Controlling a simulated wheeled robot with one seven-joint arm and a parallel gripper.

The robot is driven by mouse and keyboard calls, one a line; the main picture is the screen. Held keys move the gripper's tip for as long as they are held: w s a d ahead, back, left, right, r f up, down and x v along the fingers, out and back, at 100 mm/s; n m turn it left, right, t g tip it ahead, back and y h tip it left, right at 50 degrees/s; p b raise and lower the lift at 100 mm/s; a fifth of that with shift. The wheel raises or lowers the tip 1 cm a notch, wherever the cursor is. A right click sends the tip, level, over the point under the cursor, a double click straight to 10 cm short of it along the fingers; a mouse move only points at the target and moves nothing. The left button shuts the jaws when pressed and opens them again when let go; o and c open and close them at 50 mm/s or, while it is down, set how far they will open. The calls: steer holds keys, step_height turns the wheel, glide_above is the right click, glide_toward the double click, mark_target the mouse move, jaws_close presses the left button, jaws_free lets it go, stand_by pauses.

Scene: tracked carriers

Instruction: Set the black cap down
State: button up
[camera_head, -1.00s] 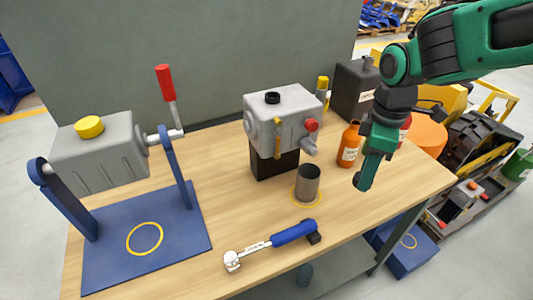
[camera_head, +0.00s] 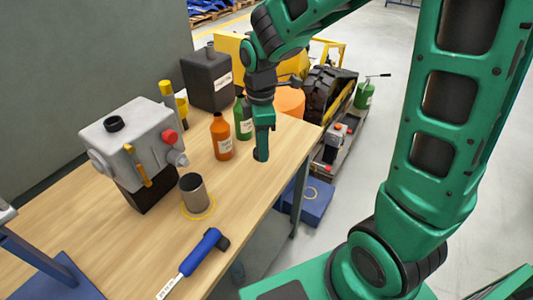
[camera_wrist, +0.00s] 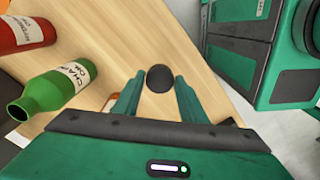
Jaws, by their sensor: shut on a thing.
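My gripper (camera_head: 262,153) points down over the right part of the wooden table, to the right of the orange bottle. In the wrist view its two green fingers (camera_wrist: 158,93) are shut on the black cap (camera_wrist: 160,78), a small round dark disc at their tips. In the head view the cap is hard to tell apart from the dark fingertips. I cannot tell whether it touches the tabletop (camera_head: 245,190).
An orange bottle (camera_head: 221,137) and a green bottle (camera_head: 243,118) stand close to my gripper. A grey metal cup (camera_head: 194,193), a blue-handled tool (camera_head: 203,250) and a grey gearbox (camera_head: 130,135) are further left. The table's right edge is near.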

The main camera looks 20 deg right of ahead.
steer(key=d+f, duration=0.1)
steer(key=w+d+f, duration=0.1)
steer(key=d, duration=0.1)
steer(key=shift+w+f, duration=0.15)
steer(key=shift+w, duration=0.05)
steer(key=shift+f, duration=1.85)
steer(key=shift+f, duration=0.1)
steer(key=o, duration=1)
steer(key=shift+d+r, duration=0.1)
steer(key=shift+r, duration=6.05)
